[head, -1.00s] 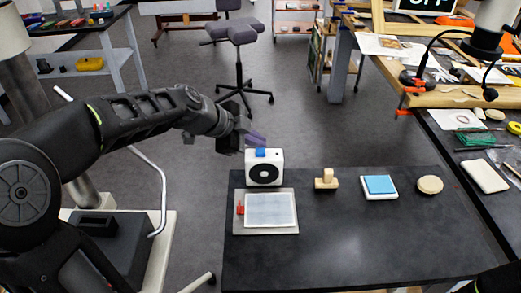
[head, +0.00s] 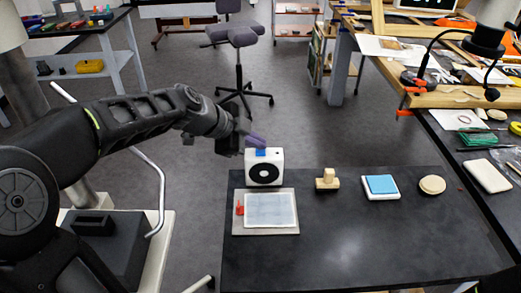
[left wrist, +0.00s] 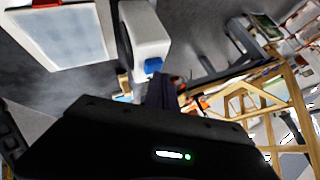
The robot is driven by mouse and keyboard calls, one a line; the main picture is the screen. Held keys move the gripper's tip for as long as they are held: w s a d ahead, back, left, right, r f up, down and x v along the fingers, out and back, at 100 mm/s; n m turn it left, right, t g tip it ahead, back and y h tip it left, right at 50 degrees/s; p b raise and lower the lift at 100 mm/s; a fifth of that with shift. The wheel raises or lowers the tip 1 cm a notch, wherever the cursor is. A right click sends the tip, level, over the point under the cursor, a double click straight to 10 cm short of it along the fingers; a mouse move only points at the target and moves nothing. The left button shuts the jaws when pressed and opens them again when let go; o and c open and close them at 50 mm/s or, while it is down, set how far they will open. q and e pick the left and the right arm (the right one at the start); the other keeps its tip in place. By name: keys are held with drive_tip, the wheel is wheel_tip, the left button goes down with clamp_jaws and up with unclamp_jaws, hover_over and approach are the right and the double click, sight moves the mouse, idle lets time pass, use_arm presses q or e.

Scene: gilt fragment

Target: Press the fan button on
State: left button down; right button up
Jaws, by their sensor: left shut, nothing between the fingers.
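The fan is a small white box (head: 277,174) with a round black grille on its front, standing upright at the back left of the dark table. Its blue button (head: 261,152) is on top. My left gripper (head: 256,141) is shut and empty, its purple-grey fingers just above the button; I cannot tell whether they touch it. In the left wrist view the white fan (left wrist: 148,28), the blue button (left wrist: 153,65) and the dark fingertips (left wrist: 163,84) show close together. The right gripper is not in view.
A grey-framed tray (head: 266,232) with a pale panel and red piece lies in front of the fan. A wooden stamp (head: 327,180), blue-topped pad (head: 381,185) and round wooden disc (head: 432,185) stand to the right. The table's front is clear.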

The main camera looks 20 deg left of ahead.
sight(257, 152)
use_arm(q)
drive_tip(key=shift+f, duration=0.1)
idle(0.3)
drive_tip(key=shift+r, duration=0.6)
wheel_tip(257, 152, up, 6)
drive_tip(key=p, duration=0.1)
drive_tip(key=shift+p, duration=0.4)
idle(0.4)
